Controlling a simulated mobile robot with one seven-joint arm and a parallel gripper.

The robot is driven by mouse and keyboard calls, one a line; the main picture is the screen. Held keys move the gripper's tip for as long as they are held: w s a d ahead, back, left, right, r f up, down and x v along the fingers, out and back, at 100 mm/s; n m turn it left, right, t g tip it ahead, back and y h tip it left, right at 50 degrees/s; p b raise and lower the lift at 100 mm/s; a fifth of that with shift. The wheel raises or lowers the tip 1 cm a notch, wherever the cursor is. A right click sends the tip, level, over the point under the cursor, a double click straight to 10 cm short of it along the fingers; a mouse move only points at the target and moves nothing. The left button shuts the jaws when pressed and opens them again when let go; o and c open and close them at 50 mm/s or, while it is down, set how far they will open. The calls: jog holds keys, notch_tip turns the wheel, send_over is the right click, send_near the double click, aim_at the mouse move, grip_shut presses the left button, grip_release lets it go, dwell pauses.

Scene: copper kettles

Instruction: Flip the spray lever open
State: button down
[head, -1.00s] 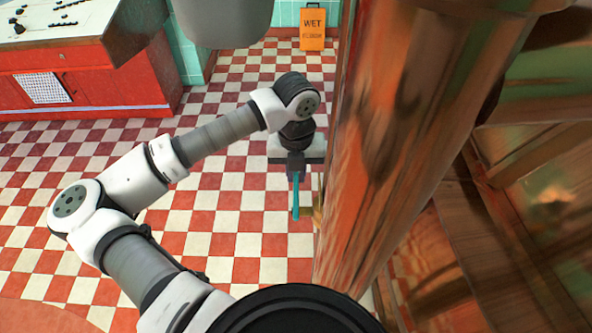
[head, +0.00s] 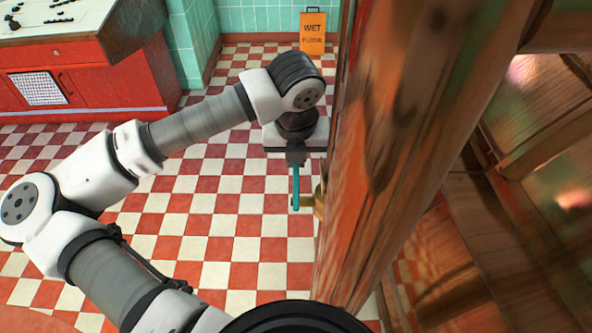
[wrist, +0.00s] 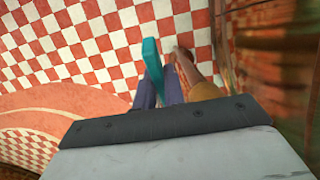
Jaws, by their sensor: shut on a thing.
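A brass fitting (head: 319,201) sticks out from the left side of the wooden-red, coppery column; I take it to be the spray lever, though its shape is partly unclear. It also shows in the wrist view (wrist: 205,92), right of my fingers, slanting up and left. My gripper (head: 296,163), at the wrist view's middle (wrist: 158,92), points down, its dark fingers shut on a slim teal stick (head: 296,188). The stick (wrist: 152,62) extends beyond the fingertips. Its lower end is close beside the brass fitting; I cannot tell whether they touch.
The large shiny column (head: 385,140) stands close on the right of my arm. A yellow-orange wet-floor sign (head: 313,35) stands at the back. A red cabinet (head: 95,88) is at the left. The checkered floor between is clear.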

jog(key=shift+s+r+b, duration=0.1)
jog(key=shift+r+b, duration=0.15)
jog(key=shift+b, duration=0.1)
jog(key=c, duration=1.5)
grip_release()
jog(key=w+v, duration=0.1)
jog(key=v, duration=0.5)
jog(key=w+v, duration=0.2)
jog(key=v, duration=0.5)
jog(key=w+r+b+v, duration=0.1)
jog(key=v, duration=0.5)
jog(key=shift+w+r, duration=0.15)
jog(key=shift+r, duration=0.1)
jog(key=shift+c, duration=0.3)
